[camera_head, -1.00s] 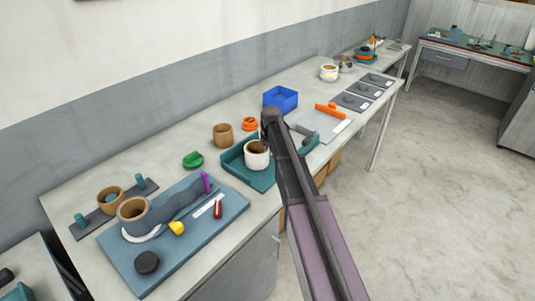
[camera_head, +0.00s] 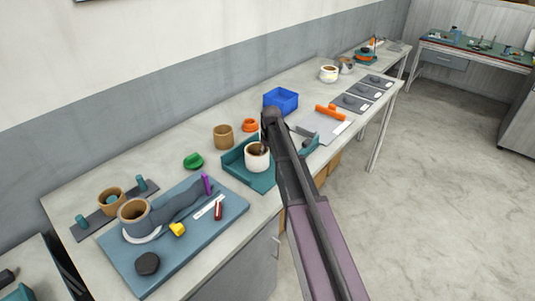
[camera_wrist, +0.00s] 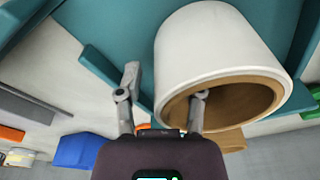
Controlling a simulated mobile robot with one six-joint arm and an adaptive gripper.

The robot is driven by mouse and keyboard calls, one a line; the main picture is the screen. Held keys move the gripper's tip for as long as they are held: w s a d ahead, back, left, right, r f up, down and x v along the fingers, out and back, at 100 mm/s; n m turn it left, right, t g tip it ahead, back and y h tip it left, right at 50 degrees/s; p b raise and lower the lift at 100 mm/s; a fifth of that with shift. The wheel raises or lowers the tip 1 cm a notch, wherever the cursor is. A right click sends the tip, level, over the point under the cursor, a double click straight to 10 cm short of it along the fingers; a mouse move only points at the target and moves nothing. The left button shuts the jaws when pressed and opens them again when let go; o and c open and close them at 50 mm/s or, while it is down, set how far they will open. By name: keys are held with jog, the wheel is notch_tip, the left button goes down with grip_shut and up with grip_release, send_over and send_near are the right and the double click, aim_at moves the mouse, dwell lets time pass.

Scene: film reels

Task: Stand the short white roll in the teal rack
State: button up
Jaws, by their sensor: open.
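The short white roll (camera_head: 257,160) has a brown core and stands upright, its opening up, at the teal rack (camera_head: 233,159). In the wrist view the roll (camera_wrist: 215,45) fills the upper right, with the teal rack (camera_wrist: 100,62) around and behind it. My gripper (camera_head: 266,142) is at the roll's top rim. In the wrist view my gripper (camera_wrist: 165,84) is open: one finger is at the hollow core, the other outside the wall. The roll's base is hidden, so its contact with the rack floor cannot be told.
A blue bin (camera_head: 281,99), an orange ring (camera_head: 249,125) and a brown roll (camera_head: 223,137) stand behind the rack. A green piece (camera_head: 193,161) lies left of it. A blue mat (camera_head: 120,255) with several items is at the front left. A grey board (camera_head: 322,124) lies to the right.

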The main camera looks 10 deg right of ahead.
notch_tip(320, 180, up, 11)
jog(key=s+p, duration=0.1)
jog(key=p, duration=1)
jog(key=shift+s+d+r, duration=0.15)
jog(key=shift+d, duration=0.1)
dwell(0.4)
jog(key=s+a+m, duration=0.1)
jog(key=s+a, duration=0.1)
jog(key=s, duration=1.2)
jog(key=s+a+m+g, duration=0.1)
jog(key=s+a, duration=0.2)
jog(key=s, duration=1.1)
jog(key=shift+h, duration=0.3)
